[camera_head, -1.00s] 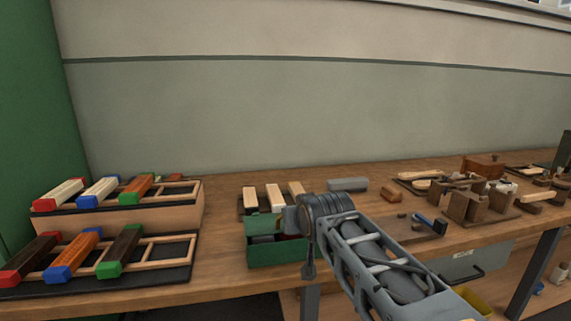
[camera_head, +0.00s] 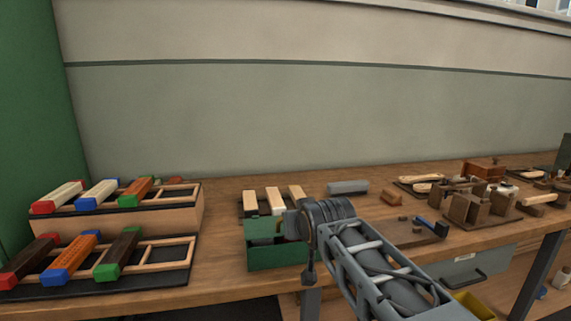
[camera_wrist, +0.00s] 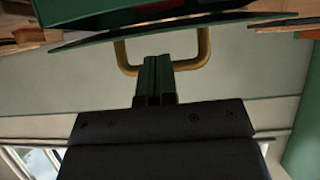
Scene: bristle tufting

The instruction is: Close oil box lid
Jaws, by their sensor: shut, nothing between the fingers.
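The green oil box (camera_head: 278,257) sits at the front edge of the bench, left of my arm. Its green lid (camera_head: 262,228) is partly hidden behind my gripper, so its exact angle is unclear. In the wrist view, which looks upside down, the lid's green edge (camera_wrist: 190,27) spans the top, with a brass loop handle (camera_wrist: 204,48) by it. My gripper (camera_wrist: 155,60) is shut and empty, its fingertips by the lid edge and in line with the loop. I cannot tell whether they touch. In the head view my gripper's fingers are hidden by my wrist.
Racks with colour-ended blocks (camera_head: 97,194) stand at the left. Pale wooden blocks (camera_head: 272,200) lie behind the box. A grey block (camera_head: 348,187), a blue-headed tool (camera_head: 432,226) and several wooden pieces (camera_head: 470,209) lie to the right. A wall stands behind.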

